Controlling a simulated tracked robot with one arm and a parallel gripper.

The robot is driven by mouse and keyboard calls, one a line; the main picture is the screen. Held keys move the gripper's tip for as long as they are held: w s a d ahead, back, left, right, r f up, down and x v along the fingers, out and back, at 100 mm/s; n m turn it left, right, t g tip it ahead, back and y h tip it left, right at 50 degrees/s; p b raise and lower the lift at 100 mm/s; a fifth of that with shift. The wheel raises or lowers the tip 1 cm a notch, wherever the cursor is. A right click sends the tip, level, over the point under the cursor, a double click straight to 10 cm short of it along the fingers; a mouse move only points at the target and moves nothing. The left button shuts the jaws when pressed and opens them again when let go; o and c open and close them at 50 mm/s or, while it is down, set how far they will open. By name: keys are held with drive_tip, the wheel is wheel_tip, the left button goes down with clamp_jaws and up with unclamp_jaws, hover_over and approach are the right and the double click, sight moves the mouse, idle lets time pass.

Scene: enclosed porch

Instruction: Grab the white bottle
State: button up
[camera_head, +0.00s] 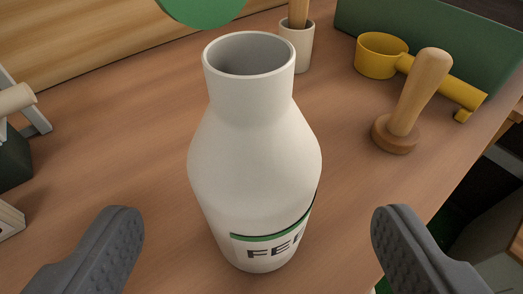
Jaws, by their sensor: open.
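The white bottle (254,160) stands upright on the wooden table in the middle of the camera view. Its mouth is open at the top, and a label with a green stripe and dark letters shows low on its front. My gripper (258,240) is open, with one dark grey finger to the left of the bottle and the other to the right. Both fingers appear apart from the bottle, with table showing between. Nothing is held.
Behind the bottle stand a small pale cup (300,50) and a round green thing (203,8). At the right are a wooden stamp-like tool (413,100) and a yellow scoop (380,58). A green box (440,35) is behind them. The table (110,120) has bare room left of the bottle.

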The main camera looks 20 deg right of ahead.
drive_tip(key=shift+f+b+x, duration=0.15)
drive_tip(key=shift+b+x, duration=0.25)
drive_tip(key=shift+x, duration=1.35)
drive_tip(key=shift+f+b+x, duration=0.1)
drive_tip(key=shift+b+x, duration=0.3)
drive_tip(key=shift+x, duration=1.35)
drive_tip(key=shift+s+a+r, duration=0.1)
drive_tip(key=shift+a, duration=0.1)
drive_tip(key=c, duration=1.1)
